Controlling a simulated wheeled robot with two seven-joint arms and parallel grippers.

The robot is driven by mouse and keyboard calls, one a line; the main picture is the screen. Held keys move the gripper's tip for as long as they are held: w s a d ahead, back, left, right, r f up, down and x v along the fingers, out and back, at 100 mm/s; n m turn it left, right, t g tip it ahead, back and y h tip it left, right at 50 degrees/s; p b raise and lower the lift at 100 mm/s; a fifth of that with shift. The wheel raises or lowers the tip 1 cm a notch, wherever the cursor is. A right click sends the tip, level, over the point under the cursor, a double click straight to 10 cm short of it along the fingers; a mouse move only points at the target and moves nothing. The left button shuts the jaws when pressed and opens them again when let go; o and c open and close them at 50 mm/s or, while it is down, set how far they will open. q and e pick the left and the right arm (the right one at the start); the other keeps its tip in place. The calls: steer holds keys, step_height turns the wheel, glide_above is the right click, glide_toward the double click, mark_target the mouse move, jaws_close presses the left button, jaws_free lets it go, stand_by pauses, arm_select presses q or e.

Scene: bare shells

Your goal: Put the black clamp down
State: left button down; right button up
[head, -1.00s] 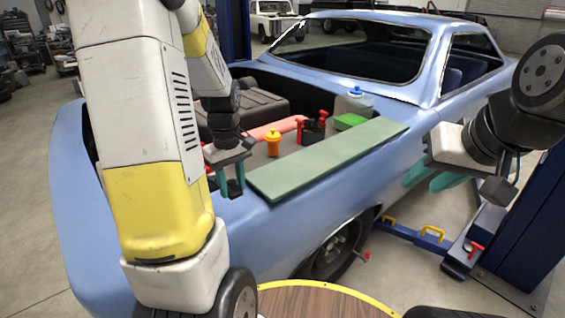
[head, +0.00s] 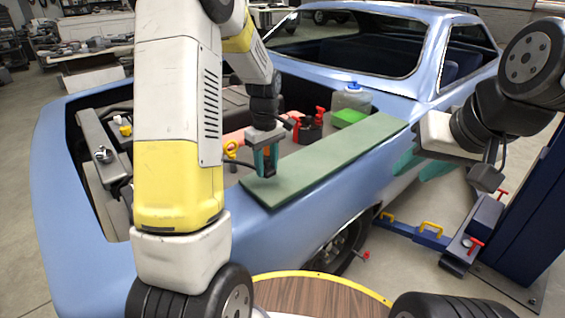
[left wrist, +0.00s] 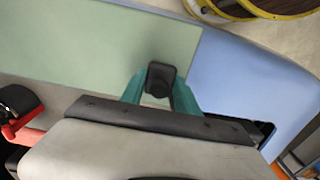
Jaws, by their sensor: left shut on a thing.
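My left gripper (head: 266,160) is low at the near left end of the long green board (head: 335,150) laid along the car's side. Its teal fingers are shut on the black clamp (left wrist: 160,78), a small dark block between the fingertips in the left wrist view, with the green board behind it. In the head view the clamp is mostly hidden by the fingers. I cannot tell whether it touches the board. My right gripper (head: 418,166) hangs beside the car at the right, its teal fingers apart and partly hidden.
The board's middle and far end are bare. A round wooden table (head: 315,294) stands in front.

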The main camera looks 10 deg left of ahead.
mark_target(274, 181)
arm_select(q)
steer(key=shift+w+d, duration=0.45)
steer(key=shift+w+d+f, duration=0.15)
steer(key=shift+f, duration=0.45)
steer(key=shift+w+d+f, duration=0.1)
steer(key=shift+f, duration=0.55)
steer(key=shift+w+d+f, duration=0.15)
steer(key=shift+f, duration=0.45)
steer(key=c, duration=0.9)
jaws_free()
steer(key=shift+f, duration=0.15)
